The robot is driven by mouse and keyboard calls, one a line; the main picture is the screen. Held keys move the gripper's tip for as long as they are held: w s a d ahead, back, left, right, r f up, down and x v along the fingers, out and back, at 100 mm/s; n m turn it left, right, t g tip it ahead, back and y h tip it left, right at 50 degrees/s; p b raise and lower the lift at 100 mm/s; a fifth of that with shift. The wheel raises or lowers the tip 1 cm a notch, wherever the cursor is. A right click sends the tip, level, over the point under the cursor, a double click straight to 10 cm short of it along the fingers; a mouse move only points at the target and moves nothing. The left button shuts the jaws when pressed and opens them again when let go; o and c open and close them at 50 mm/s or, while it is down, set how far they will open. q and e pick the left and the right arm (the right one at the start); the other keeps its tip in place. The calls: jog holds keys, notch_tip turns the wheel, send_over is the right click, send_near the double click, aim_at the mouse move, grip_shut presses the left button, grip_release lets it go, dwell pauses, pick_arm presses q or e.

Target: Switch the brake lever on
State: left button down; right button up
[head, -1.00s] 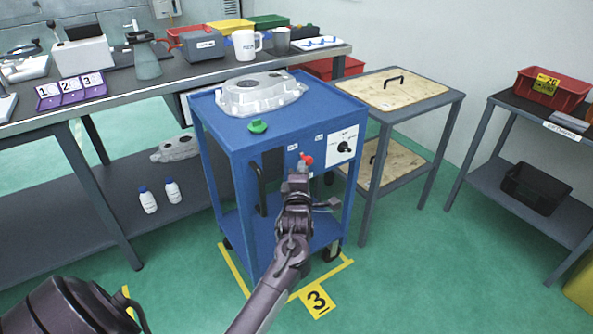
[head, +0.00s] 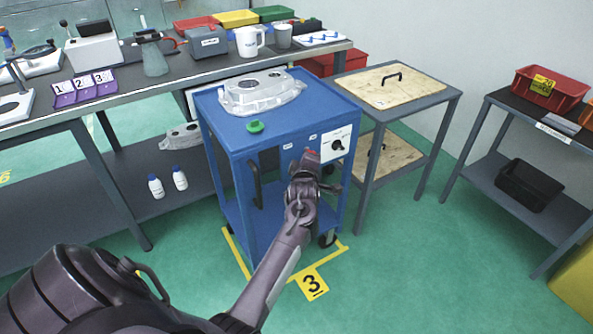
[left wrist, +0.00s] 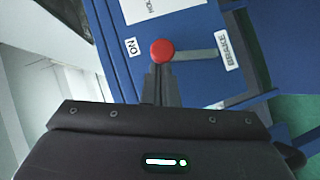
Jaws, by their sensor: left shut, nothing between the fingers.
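The brake lever has a red ball knob (left wrist: 162,51) and a grey arm that runs towards the BRAKE label (left wrist: 228,51) in the left wrist view. A small ON label (left wrist: 131,47) sits on the other side of the knob. In the head view the knob (head: 311,156) shows just past my left gripper (head: 307,167), on the front of the blue cart (head: 232,135). My left gripper is shut and empty, its fingertips (left wrist: 160,72) right at the knob; whether they touch it I cannot tell. My right gripper is not in view.
An aluminium casting (head: 262,92) and a green knob (head: 255,126) are on the cart top. A black dial (head: 337,145) is on its front panel, right of the lever. A grey side table (head: 404,112) stands close on the right. Green floor in front is clear.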

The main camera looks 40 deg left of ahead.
pick_arm(q)
jog(key=shift+w+d+r+m+g+p, duration=0.1)
jog(key=shift+w+d+m+g+p, duration=0.2)
jog(key=shift+w, duration=0.3)
jog(key=shift+w+d+m+g+p, duration=0.15)
jog(key=shift+w+m+g+p, duration=0.2)
jog(key=shift+w, duration=0.2)
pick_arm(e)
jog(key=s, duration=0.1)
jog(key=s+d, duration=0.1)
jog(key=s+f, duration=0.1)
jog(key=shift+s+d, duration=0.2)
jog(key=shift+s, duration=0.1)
pick_arm(q)
jog(key=shift+r, duration=0.1)
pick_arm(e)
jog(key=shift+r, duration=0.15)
